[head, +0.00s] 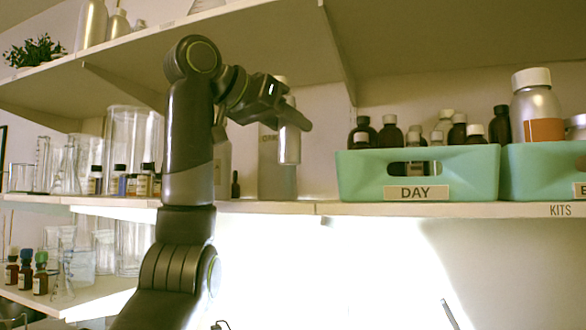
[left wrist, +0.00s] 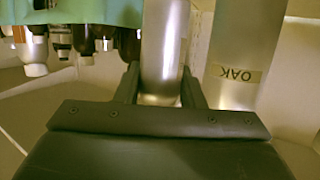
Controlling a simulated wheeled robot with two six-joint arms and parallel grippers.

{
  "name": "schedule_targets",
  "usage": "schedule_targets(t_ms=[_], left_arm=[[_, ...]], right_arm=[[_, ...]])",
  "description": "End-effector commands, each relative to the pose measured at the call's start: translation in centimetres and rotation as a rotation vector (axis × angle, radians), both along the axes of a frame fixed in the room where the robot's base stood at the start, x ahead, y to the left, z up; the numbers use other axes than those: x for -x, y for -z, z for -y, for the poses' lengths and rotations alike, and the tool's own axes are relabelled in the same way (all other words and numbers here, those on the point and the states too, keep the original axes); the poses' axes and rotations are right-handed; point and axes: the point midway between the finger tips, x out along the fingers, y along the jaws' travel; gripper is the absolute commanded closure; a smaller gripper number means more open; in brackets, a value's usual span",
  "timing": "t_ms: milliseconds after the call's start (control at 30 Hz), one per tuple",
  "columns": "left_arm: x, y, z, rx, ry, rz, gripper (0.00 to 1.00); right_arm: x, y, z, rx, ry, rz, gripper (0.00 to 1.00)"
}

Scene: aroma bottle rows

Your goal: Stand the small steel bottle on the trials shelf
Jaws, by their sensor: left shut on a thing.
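My left gripper (head: 292,112) is shut on the small steel bottle (head: 289,147). The bottle hangs below the fingers in the head view, roughly upright, in front of the middle shelf and above its front edge. In the left wrist view the steel bottle (left wrist: 165,45) stands between the two fingers (left wrist: 160,88); its far end is cut off by the frame. I cannot read any shelf label as "trials"; a small label on the upper shelf (head: 240,35) is too blurred to read. My right gripper is not in view.
A larger bottle (head: 277,181) stands close behind the held one; its label reads OAK in the wrist view (left wrist: 236,75). A green DAY crate (head: 360,178) of bottles is to the right on the KITS shelf (head: 450,209). Glassware and small bottles (head: 95,181) stand at the left.

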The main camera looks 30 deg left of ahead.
Motion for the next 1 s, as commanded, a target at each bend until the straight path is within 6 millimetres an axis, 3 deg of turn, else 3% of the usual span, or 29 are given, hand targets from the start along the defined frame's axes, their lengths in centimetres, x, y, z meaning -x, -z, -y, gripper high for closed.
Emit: schedule_targets(t_ms=[500, 933, 967, 1000], left_arm=[[-0.1, 5.5, 0.0, -0.001, 0.000, -0.002, 0.89], [-0.1, 6.3, 0.1, 0.000, 0.002, -0.001, 0.89], [-0.1, 6.3, 0.1, 0.000, 0.002, -0.002, 0.63], [-0.1, 6.2, 0.1, 0.000, 0.002, -0.002, 0.58]], right_arm=[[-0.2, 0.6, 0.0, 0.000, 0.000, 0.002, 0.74], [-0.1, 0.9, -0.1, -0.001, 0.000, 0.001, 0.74], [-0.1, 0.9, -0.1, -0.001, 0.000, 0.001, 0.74], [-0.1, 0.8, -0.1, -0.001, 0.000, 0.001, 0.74]])
